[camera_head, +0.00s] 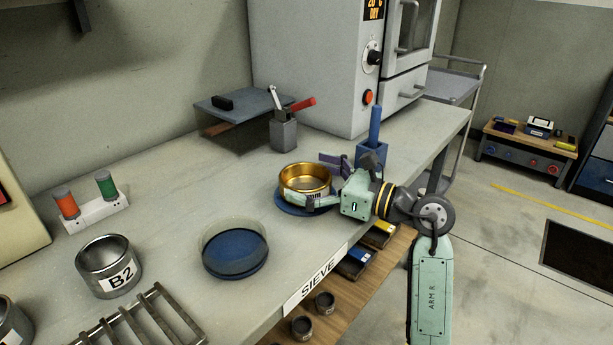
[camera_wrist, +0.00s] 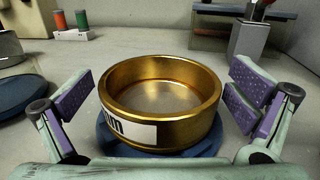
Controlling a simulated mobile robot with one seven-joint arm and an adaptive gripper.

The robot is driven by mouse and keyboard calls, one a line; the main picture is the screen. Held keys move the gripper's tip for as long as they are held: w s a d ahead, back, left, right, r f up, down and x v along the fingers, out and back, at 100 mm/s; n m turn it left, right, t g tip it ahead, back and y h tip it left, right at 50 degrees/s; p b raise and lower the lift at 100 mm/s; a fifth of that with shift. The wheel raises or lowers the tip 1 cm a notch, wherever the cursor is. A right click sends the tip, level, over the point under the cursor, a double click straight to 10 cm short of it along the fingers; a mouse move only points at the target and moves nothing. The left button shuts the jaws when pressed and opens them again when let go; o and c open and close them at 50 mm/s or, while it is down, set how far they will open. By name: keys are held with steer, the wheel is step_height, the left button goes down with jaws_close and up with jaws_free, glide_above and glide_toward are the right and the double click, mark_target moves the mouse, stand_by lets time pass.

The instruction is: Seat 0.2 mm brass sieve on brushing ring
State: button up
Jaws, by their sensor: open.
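The brass sieve (camera_head: 305,176) is a shiny gold ring with a mesh floor and a white label ending in "mm"; the rest of the label is hidden. It stands upright on a round blue base (camera_head: 287,202), which also shows below it in the wrist view (camera_wrist: 112,143). I cannot tell whether this base is the brushing ring. My gripper (camera_head: 322,181) is open, with its purple-padded fingers on either side of the sieve. In the wrist view (camera_wrist: 160,95), gaps show between both pads and the sieve wall.
A second round blue piece with a clear rim (camera_head: 235,252) lies on the bench to the left. A B2 steel cup (camera_head: 108,268), a wire rack (camera_head: 140,322), a lever device (camera_head: 283,130) and a blue holder (camera_head: 371,155) stand around. The bench's front edge is close.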

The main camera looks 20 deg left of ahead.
steer(key=d, duration=0.3)
steer(key=s+d, duration=0.1)
steer(key=d, duration=0.7)
steer(key=shift+s+d, duration=0.2)
steer(key=shift+s, duration=0.15)
